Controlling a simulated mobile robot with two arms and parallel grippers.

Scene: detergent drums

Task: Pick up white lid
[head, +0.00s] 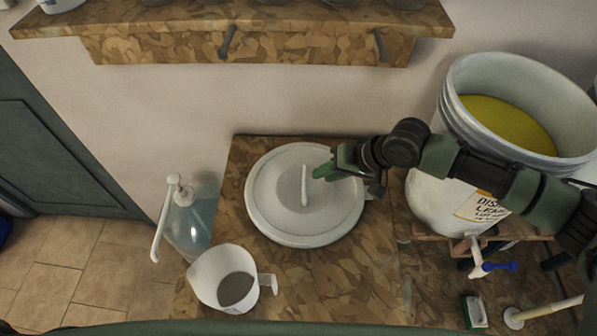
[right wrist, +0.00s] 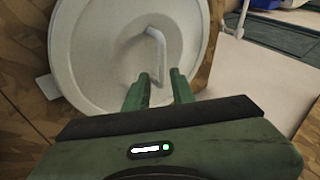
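The white lid (head: 272,212) lies flat on a wooden surface in the middle of the head view, with a raised bar handle (head: 304,186) at its centre. In the right wrist view the lid (right wrist: 85,50) fills the upper left, its handle (right wrist: 157,50) just beyond the fingers. My right gripper (head: 318,174) is above the lid's right side, close to the handle. My left gripper is not in view.
A large white bucket (head: 452,100) with yellow contents stands at the right, behind my right arm. A pump bottle (head: 187,222) and a measuring cup (head: 215,268) stand left of the lid. A wooden shelf (head: 160,48) runs above. The wood right of the cup is bare.

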